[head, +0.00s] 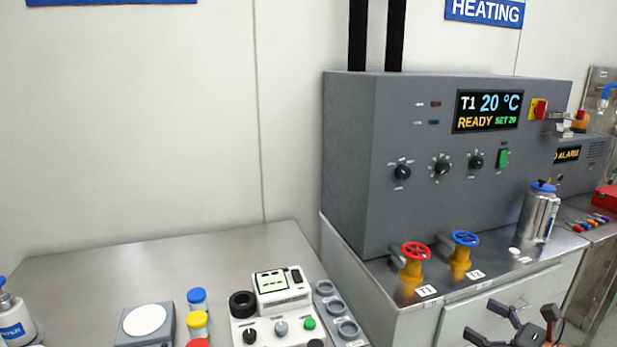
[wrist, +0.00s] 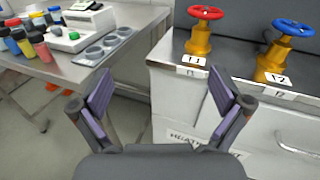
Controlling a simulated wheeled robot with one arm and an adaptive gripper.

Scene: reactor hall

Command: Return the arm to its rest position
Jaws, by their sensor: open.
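My gripper (wrist: 160,105) is open and empty in the wrist view, its two purple-padded fingers spread wide. In the head view my gripper (head: 531,325) shows at the bottom right, in front of the heating unit's cabinet. The red-wheeled valve T1 (wrist: 201,32) and the blue-wheeled valve T2 (wrist: 280,50) stand on the cabinet ledge ahead of the fingers, apart from them. The same red valve (head: 413,262) and blue valve (head: 462,252) show in the head view. Most of my arm is hidden.
The grey heating unit (head: 425,140) reads T1 20 °C, READY. A metal flask (head: 540,215) stands right of the valves. The left steel table (head: 120,262) holds a white instrument (head: 275,290), a grey holder with round wells (wrist: 107,46) and several coloured-cap bottles. Floor shows between table and cabinet.

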